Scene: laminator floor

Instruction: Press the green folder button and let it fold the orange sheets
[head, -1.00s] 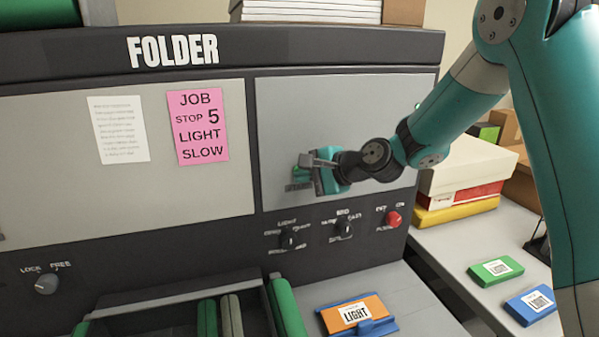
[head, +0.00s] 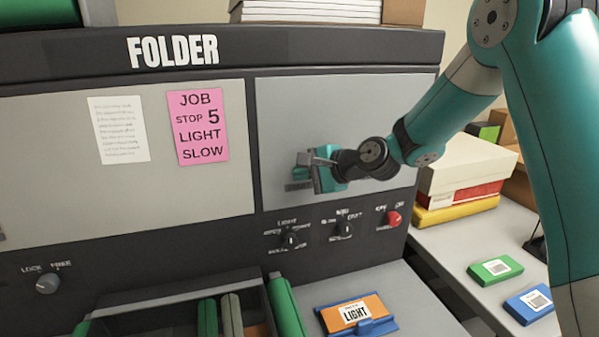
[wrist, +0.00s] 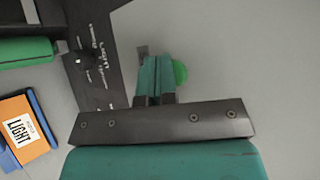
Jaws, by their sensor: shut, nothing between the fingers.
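The green button (wrist: 180,72) shows as a round edge beside my fingers in the wrist view; my fingers cover the rest, and I cannot tell whether they touch it. In the head view it is hidden by my gripper (head: 301,172), which is shut and empty in front of the grey right panel of the folder (head: 170,52). My gripper also shows in the wrist view (wrist: 156,72). An orange stack with a LIGHT label (head: 372,306) lies on a blue holder (head: 378,328) below the panel; it also shows in the wrist view (wrist: 38,143).
A red button (head: 393,219) and dark selector knobs (head: 290,241) sit below the panel. A LOCK/FREE knob (head: 48,284) is at left. Green rollers (head: 287,308) are at the bottom. A pink job note (head: 203,127) reads stop 5, light, slow. Green (head: 496,270) and blue (head: 531,305) packs lie at right.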

